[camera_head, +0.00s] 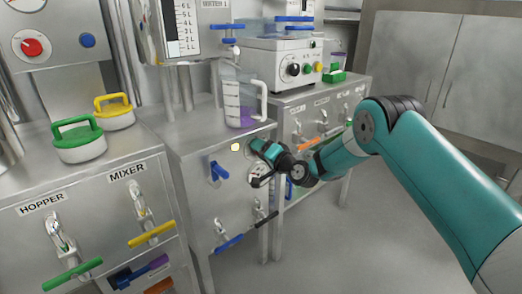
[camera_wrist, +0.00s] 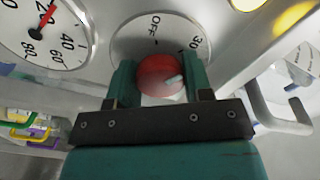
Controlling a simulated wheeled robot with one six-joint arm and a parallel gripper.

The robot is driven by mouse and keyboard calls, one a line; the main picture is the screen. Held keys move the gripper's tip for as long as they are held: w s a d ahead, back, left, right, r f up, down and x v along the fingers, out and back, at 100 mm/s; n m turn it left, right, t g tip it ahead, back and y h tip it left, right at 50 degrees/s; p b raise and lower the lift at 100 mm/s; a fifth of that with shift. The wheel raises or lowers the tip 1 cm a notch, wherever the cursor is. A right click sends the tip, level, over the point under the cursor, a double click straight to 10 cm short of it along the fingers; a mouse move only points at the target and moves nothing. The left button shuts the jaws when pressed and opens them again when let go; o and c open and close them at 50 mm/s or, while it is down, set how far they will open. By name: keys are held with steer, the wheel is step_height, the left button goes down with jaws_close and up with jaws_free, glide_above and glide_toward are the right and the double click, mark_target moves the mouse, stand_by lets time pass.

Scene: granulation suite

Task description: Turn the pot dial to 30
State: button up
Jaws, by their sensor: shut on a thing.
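The pot dial, a red round knob (camera_wrist: 160,76) with a white pointer mark, sits on a pale round plate (camera_wrist: 128,42) printed OFF and 30. The mark points to the right and slightly up in the wrist view, not at OFF; whether it lines up with 30 I cannot tell. My gripper (camera_wrist: 160,82) is shut on the knob, one finger on each side.
A gauge (camera_wrist: 42,32) with a red needle is left of the dial in the wrist view. A clear jug (camera_head: 240,102) stands on the cabinet above.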

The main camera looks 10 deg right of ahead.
steer(key=shift+f, duration=0.1)
steer(key=o, duration=0.9)
steer(key=b+v, duration=0.8)
steer(key=v, duration=0.9)
steer(key=shift+s+d, duration=0.2)
steer(key=shift+d, duration=0.05)
